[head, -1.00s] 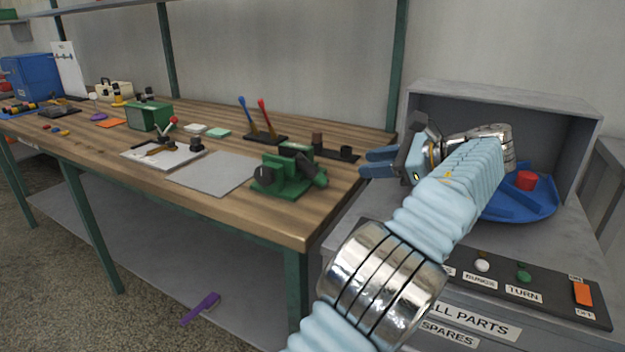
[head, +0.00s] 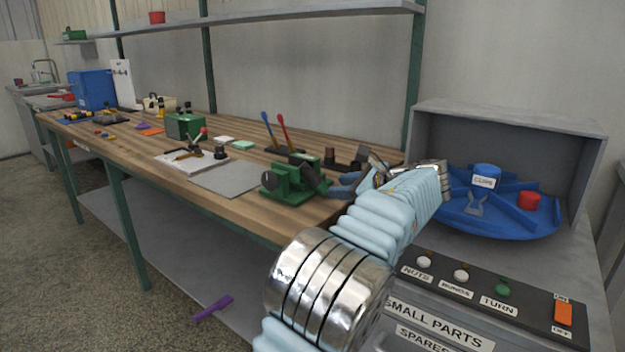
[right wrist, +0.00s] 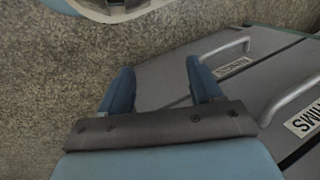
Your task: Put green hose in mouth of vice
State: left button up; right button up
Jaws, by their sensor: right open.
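I cannot make out a green hose in either view. My left gripper (head: 345,184) is just right of the vice in the head view, near the bench's right end. Its blue fingers look apart with nothing between them. My right gripper (right wrist: 160,85) shows in the right wrist view, with its two blue fingers spread and empty. Below it are the floor and grey drawer fronts.
A grey cabinet with a blue divided tray (head: 540,228) and a button panel (head: 490,290) stands right of the bench. A grey mat (head: 228,178), a green box (head: 184,126) and tools lie left of the vice. A purple object (head: 213,308) lies under the bench.

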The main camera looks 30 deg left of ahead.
aim_at(326, 187)
pick_arm(q)
jog(key=x, duration=0.5)
jog(key=shift+w+f, duration=0.1)
jog(key=shift+f, duration=0.05)
grip_shut()
